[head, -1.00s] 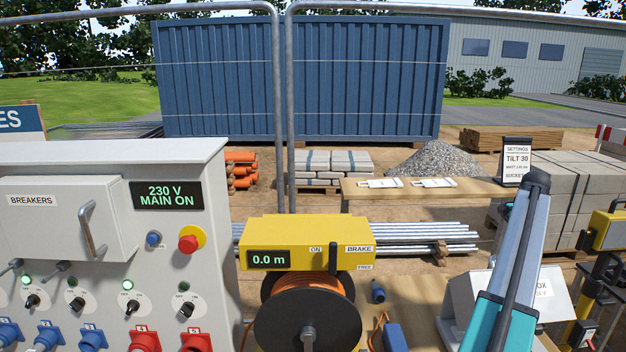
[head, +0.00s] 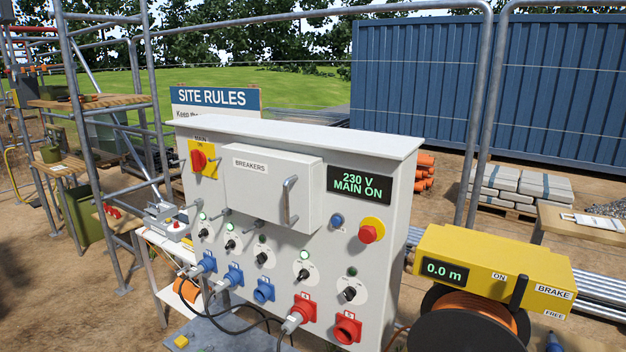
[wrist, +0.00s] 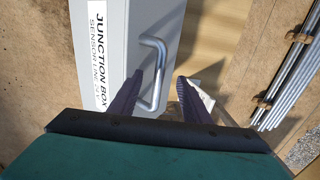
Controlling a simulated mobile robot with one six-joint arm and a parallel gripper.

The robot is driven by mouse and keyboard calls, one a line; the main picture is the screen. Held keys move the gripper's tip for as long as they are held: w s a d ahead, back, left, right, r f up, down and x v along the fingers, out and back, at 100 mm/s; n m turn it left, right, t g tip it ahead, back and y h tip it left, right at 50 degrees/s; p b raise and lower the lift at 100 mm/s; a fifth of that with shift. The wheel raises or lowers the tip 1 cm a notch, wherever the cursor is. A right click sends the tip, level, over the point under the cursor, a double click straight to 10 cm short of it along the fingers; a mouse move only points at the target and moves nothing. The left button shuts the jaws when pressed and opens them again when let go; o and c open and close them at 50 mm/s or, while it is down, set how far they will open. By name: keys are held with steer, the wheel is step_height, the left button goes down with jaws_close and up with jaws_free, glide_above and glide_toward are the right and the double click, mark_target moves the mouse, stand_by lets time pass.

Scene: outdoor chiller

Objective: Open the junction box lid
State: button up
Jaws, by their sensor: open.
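The grey junction box lid (wrist: 112,50), labelled "JUNCTION BOX", is in the upper left of the wrist view. A shiny bar handle (wrist: 161,60) is fixed along its right side. My gripper (wrist: 160,78) is open, its two dark fingers pointing at the handle. The handle lies between the fingertips in the picture, nearer the left finger; I cannot tell whether they touch or how deep it sits. Only part of the lid shows, and I cannot tell whether it is fully shut. Neither box nor gripper is in the head view.
The head view shows a grey power board (head: 290,127) reading "230 V MAIN ON", with cables plugged in below. A yellow cable reel unit (head: 490,265) stands to its right. Metal pipes (wrist: 290,65) lie on the right of the wrist view.

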steer(key=shift+o, duration=0.5)
steer(key=shift+r, duration=0.15)
steer(key=shift+s+a+r, duration=0.1)
steer(key=shift+r, duration=1.6)
steer(key=shift+s+a+r, duration=0.1)
steer(key=shift+r, duration=1.55)
steer(key=shift+w, duration=0.2)
